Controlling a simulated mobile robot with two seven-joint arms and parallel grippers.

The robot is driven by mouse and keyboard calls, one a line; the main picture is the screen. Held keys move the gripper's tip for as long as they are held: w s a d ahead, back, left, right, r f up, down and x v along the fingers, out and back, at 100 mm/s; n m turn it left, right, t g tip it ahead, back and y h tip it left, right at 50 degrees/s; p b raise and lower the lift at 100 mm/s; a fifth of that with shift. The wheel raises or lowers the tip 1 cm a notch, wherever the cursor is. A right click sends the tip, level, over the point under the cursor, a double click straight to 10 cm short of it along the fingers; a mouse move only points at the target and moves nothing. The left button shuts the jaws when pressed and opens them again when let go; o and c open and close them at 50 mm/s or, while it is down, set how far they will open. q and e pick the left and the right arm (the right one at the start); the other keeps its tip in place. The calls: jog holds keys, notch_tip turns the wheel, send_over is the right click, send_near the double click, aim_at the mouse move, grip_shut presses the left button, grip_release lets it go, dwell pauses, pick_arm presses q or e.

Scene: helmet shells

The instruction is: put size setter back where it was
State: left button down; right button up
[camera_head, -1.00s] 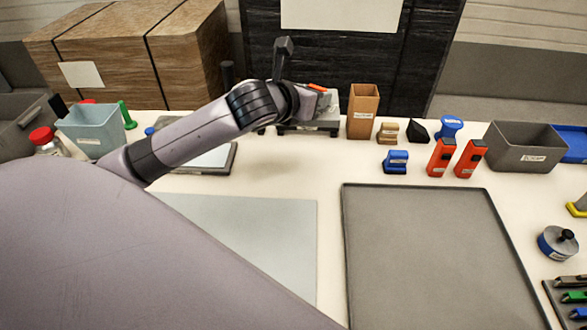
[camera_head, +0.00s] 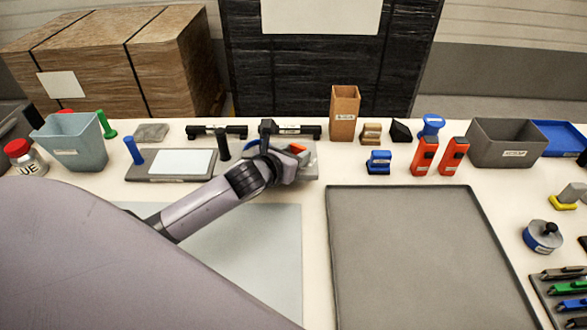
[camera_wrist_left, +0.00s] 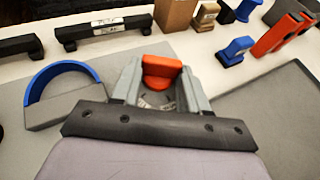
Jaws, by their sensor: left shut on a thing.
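An orange-topped piece (camera_wrist_left: 161,70), which I take to be the size setter, sits between the fingers of my left gripper (camera_wrist_left: 160,88) in the left wrist view. The gripper is shut on it. Part of a round grey face with a small label shows below the orange top. In the head view my left gripper (camera_head: 290,160) is over a grey plate (camera_head: 308,172) at the back middle, and the orange top (camera_head: 298,148) just shows. Whether the piece touches the plate is hidden. My right gripper is not in view.
A blue arc on a grey block (camera_wrist_left: 60,97) stands left of the gripper. Black bars (camera_head: 216,131) lie behind, with a tan box (camera_head: 344,113) at the back right. A blue stamp-like piece (camera_head: 379,162) and red-orange pieces stand further right. A large grey tray (camera_head: 420,260) is empty.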

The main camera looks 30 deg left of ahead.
pick_arm(q)
jog(key=shift+f+b, duration=0.3)
jog(key=shift+f, duration=1.9)
jog(key=shift+f, duration=0.15)
jog(key=c, duration=0.6)
grip_release()
jog(key=shift+s+r, duration=0.2)
jog(key=v, duration=1.1)
jog(key=shift+s+r+p, duration=0.1)
jog(key=shift+s+p, duration=0.2)
jog(key=shift+p, duration=0.05)
